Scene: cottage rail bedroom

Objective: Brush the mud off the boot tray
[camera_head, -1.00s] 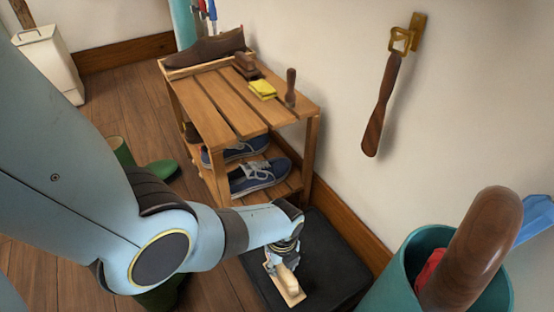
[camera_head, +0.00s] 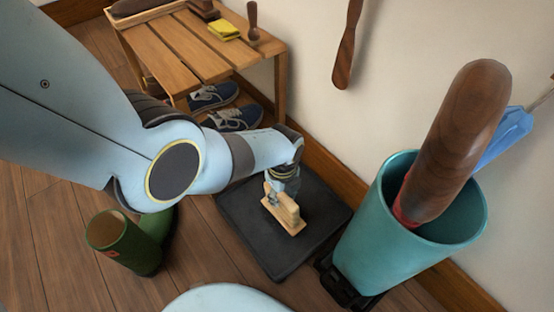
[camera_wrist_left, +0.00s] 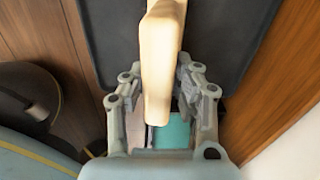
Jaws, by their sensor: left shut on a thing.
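The boot tray (camera_head: 282,258) is a flat black rectangle on the floor below the wall, and it also shows in the left wrist view (camera_wrist_left: 220,35). A pale wooden brush (camera_head: 291,222) with a raised grip is over the middle of the tray. My left gripper (camera_head: 278,194) is shut on the brush grip. In the left wrist view the brush (camera_wrist_left: 158,70) stands between the fingers of my left gripper (camera_wrist_left: 160,78). Whether the bristles touch the tray is hidden. I cannot make out mud on it. My right gripper is not in view.
A teal bin (camera_head: 415,255) with a large brown wooden handle (camera_head: 460,135) stands close right of the tray. A slatted shoe bench (camera_head: 200,55) with blue shoes (camera_head: 235,118) is behind. Green boots (camera_head: 125,245) stand left. A brown shoehorn (camera_head: 347,45) hangs on the wall.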

